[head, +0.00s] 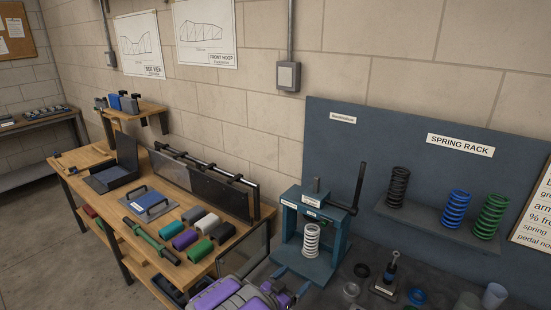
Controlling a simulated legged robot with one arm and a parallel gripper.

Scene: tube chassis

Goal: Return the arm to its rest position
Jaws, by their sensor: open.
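My arm shows only at the bottom edge of the head view, as grey and purple parts low in front of the bench. My gripper (284,298) is at the right end of these parts, small and partly cut off by the frame edge. Its jaws are open, and I see nothing held between them. It is below and left of the blue spring press (312,262), apart from the white spring (312,240) standing in the press.
The wooden bench (240,209) at left holds coloured cylinders, a green bar (150,240) and a dark panel (205,185). A framed mesh panel (243,250) stands close behind my arm. Black, blue (455,208) and green springs stand on the rack. Open floor (35,245) lies far left.

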